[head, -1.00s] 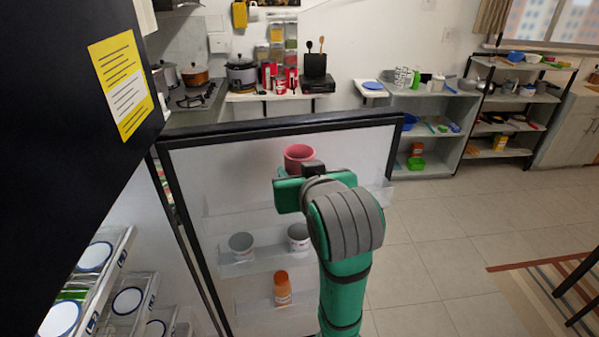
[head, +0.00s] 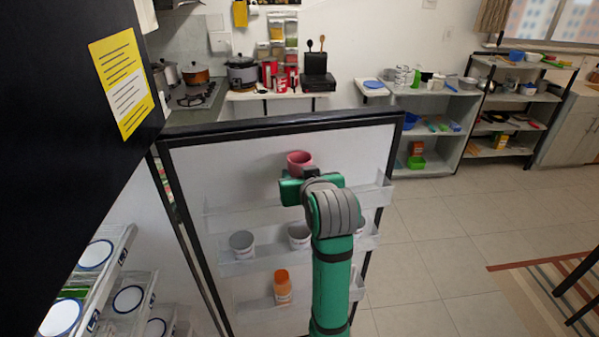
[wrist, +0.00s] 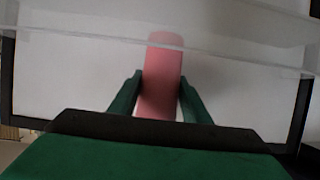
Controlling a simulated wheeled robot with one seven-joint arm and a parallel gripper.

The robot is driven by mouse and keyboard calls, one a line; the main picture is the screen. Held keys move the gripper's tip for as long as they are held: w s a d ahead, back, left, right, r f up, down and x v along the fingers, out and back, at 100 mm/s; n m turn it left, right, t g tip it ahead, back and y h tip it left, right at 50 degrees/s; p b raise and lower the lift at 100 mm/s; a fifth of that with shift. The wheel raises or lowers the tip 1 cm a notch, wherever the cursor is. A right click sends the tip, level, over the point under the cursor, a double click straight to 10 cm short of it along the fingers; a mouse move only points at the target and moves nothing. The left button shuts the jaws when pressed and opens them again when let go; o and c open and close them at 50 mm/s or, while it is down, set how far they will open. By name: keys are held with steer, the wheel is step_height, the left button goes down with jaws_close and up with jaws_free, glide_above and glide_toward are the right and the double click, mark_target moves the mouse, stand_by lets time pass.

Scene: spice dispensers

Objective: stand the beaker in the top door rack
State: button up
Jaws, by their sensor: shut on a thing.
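The beaker is a pinkish-red cup (head: 299,160), held at the inner face of the open fridge door. My green and grey gripper (head: 305,173) is shut on it, above the clear top door rack (head: 240,212). In the wrist view the pink beaker (wrist: 161,85) is between the two dark green fingers of my gripper (wrist: 160,88). The clear rack edge (wrist: 80,36) crosses the upper part of that view and overlaps the beaker's far end. My gripper hides the beaker's lower part in the head view; whether it touches the rack I cannot tell.
The middle door rack holds white cups (head: 242,244) (head: 299,236), and another is partly hidden behind my arm. An orange bottle (head: 282,286) stands in the lower rack. The dark door frame (head: 280,127) edges the door. The visible top rack is clear.

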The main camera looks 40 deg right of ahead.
steer(key=shift+f, duration=1.55)
steer(key=shift+f, duration=0.2)
steer(key=o, duration=1.2)
steer(key=shift+r, duration=0.25)
steer(key=v, duration=1.2)
steer(key=shift+f, duration=0.1)
